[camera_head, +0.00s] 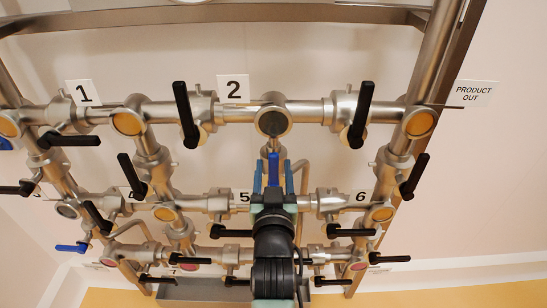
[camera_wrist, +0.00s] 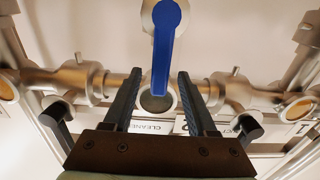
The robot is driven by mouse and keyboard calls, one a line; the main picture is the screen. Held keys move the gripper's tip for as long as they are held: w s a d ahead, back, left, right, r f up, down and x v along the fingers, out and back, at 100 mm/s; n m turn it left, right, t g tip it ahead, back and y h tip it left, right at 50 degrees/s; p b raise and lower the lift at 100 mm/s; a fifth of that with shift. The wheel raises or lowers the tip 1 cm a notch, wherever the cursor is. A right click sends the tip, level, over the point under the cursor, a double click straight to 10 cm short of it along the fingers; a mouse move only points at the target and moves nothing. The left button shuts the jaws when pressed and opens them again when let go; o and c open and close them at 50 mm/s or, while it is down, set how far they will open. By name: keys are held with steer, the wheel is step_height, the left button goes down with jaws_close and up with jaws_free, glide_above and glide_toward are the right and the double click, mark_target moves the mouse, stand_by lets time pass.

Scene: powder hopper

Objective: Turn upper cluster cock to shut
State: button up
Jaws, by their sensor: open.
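A cock with a blue lever handle (camera_head: 273,175) sits on the middle vertical pipe, below the round sight glass (camera_head: 273,122) of the upper pipe. In the wrist view the blue handle (camera_wrist: 164,48) hangs straight down from its round hub, its lower end between my fingers. My gripper (camera_head: 273,162) is open, one finger on each side of the handle. The wrist view shows my gripper (camera_wrist: 159,75) with a gap on both sides of the handle; contact is not visible. My wrist hides the pipework below in the head view.
Black-handled cocks flank on the upper pipe, left (camera_head: 186,115) and right (camera_head: 361,115). Several more black levers sit on the lower pipes. Another blue lever (camera_head: 72,247) is at lower left. A "PRODUCT OUT" sign (camera_head: 476,93) is at right. A steel frame post (camera_head: 440,50) stands at right.

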steer(key=shift+w, duration=1.05)
jaws_close()
stand_by(0.8)
